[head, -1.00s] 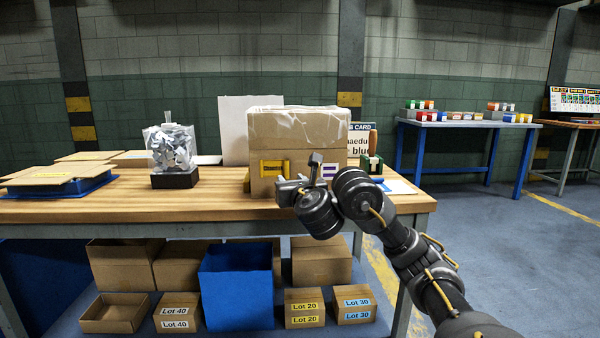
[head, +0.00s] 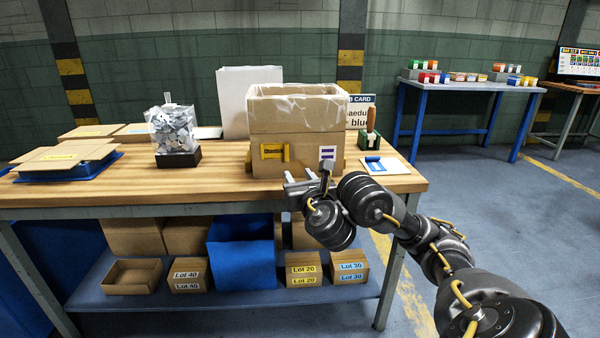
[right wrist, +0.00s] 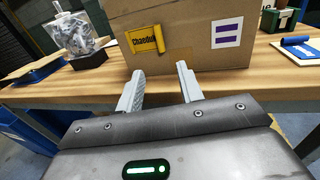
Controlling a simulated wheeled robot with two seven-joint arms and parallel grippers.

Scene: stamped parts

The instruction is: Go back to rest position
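My right gripper (head: 308,178) is in front of the workbench's front edge, before the cardboard box. In the right wrist view its two fingers (right wrist: 160,85) stand apart with nothing between them. The open-topped cardboard box (head: 297,140) stands on the workbench (head: 215,187). It has a yellow label (right wrist: 145,40) and a white label with purple bars (right wrist: 227,33). The gripper is apart from the box. My left gripper is in neither view.
A stamp holder (head: 370,136) and a card with a blue item (head: 384,166) are at the right. Boxes and a blue bin (head: 242,255) fill the lower shelf.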

